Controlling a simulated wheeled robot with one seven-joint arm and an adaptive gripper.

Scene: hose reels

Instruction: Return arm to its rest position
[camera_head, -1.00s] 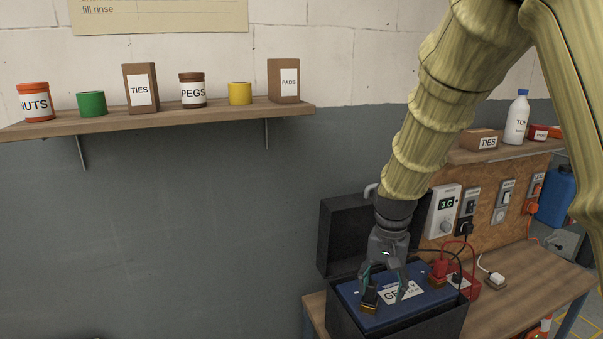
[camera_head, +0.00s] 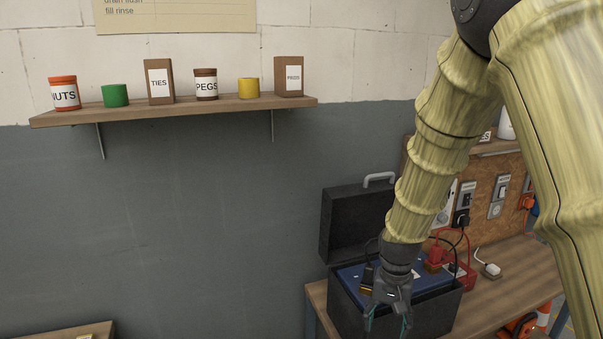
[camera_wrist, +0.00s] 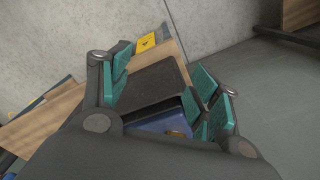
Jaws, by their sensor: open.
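My gripper (camera_head: 388,322) hangs low in front of the black battery box, its fingers pointing down and spread apart with nothing visible between them. In the wrist view the teal-padded fingers (camera_wrist: 165,95) are also apart. My arm, in a pale ribbed cover, comes down from the upper right of the head view. The box (camera_head: 452,312) stands on the wooden bench with its lid (camera_head: 350,222) raised. A blue battery (camera_head: 432,283) sits inside, partly hidden by my gripper. A black cable end (camera_head: 368,276) is at its left terminal and a red clamp (camera_head: 437,256) is farther right.
A wall shelf (camera_head: 200,111) with jars, boxes and tape rolls runs along the upper left. A pegboard (camera_head: 515,190) with switches and sockets stands behind the bench (camera_head: 520,275). A white plug (camera_head: 490,269) lies on the bench. Open space shows before the grey wall.

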